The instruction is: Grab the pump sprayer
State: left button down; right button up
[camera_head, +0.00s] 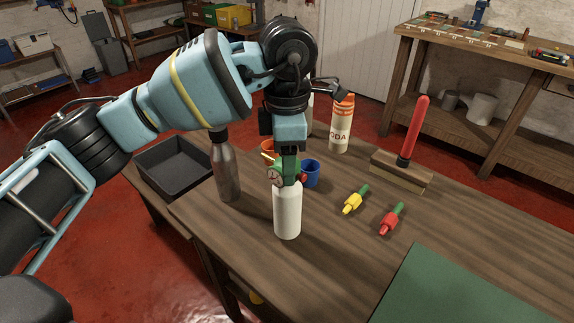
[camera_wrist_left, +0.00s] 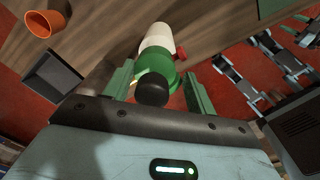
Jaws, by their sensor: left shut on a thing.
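The pump sprayer (camera_head: 287,212) has a white body, a green top and a small round gauge. It is upright at the front of the wooden table; I cannot tell whether its base touches the table. My left gripper (camera_head: 288,168) comes down from above and is shut on the sprayer's green top. In the left wrist view the sprayer (camera_wrist_left: 157,40) shows its green top and black knob between the green fingers of my left gripper (camera_wrist_left: 160,88).
A metal bottle (camera_head: 226,172) stands close left of the sprayer, and a blue cup (camera_head: 311,173) is just behind it. A dark tray (camera_head: 172,165) is at the left. Yellow (camera_head: 353,202) and red (camera_head: 390,222) small tools lie right. A green mat (camera_head: 460,290) covers the near right.

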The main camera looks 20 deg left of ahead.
pick_arm(q)
jog(key=shift+r, duration=0.65)
jog(key=shift+s+d+r, duration=0.1)
jog(key=shift+s+d, duration=0.05)
jog(key=shift+s, duration=0.05)
jog(key=s+d+r, duration=0.1)
jog(key=s+d, duration=0.9)
jog(key=s, duration=0.2)
jog(key=shift+r+b, duration=0.2)
jog(key=shift+b, duration=0.25)
